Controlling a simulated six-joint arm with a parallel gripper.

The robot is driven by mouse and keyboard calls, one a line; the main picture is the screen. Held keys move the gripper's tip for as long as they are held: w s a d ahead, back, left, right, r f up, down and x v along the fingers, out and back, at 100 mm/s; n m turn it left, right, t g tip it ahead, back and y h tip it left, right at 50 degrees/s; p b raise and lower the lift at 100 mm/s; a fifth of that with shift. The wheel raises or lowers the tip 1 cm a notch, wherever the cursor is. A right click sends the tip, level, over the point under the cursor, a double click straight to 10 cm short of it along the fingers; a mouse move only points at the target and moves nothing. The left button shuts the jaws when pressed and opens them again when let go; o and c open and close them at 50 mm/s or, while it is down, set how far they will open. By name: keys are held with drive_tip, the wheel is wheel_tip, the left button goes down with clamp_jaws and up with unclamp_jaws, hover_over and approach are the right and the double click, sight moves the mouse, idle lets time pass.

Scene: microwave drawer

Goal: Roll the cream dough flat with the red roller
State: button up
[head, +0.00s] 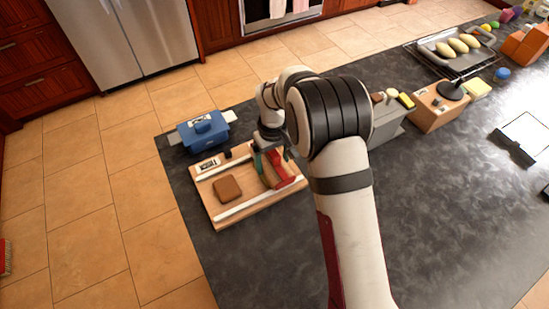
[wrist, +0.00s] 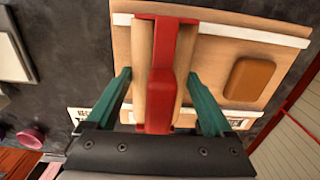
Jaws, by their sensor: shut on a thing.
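The red roller (head: 279,172) has a red frame and handle along a tan roller body. It also shows in the wrist view (wrist: 162,60). In the head view my gripper (head: 266,160) is partly hidden by my arm. The dough, a rounded slab that looks tan-brown rather than cream (head: 228,188), lies on a wooden board (head: 204,196), to the left of the roller. In the wrist view the dough (wrist: 249,79) is right of the roller, apart from it.
White rails (head: 240,207) run along the board, with a label on it (head: 207,165). A blue box (head: 203,132) stands behind the board. A grey box (head: 387,124) and a wooden block (head: 440,108) stand to the right. The dark counter's front area is clear.

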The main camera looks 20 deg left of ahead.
drive_tip(key=shift+s+a, duration=0.25)
drive_tip(key=shift+s+a, duration=0.25)
drive_tip(key=shift+s+a, duration=0.3)
drive_tip(key=shift+s+a, duration=0.35)
idle(0.5)
drive_tip(key=shift+w+d, duration=0.35)
drive_tip(key=shift+w, duration=0.05)
drive_tip(key=shift+d, duration=0.1)
drive_tip(key=shift+w+d, duration=0.6)
drive_tip(key=shift+w, duration=0.05)
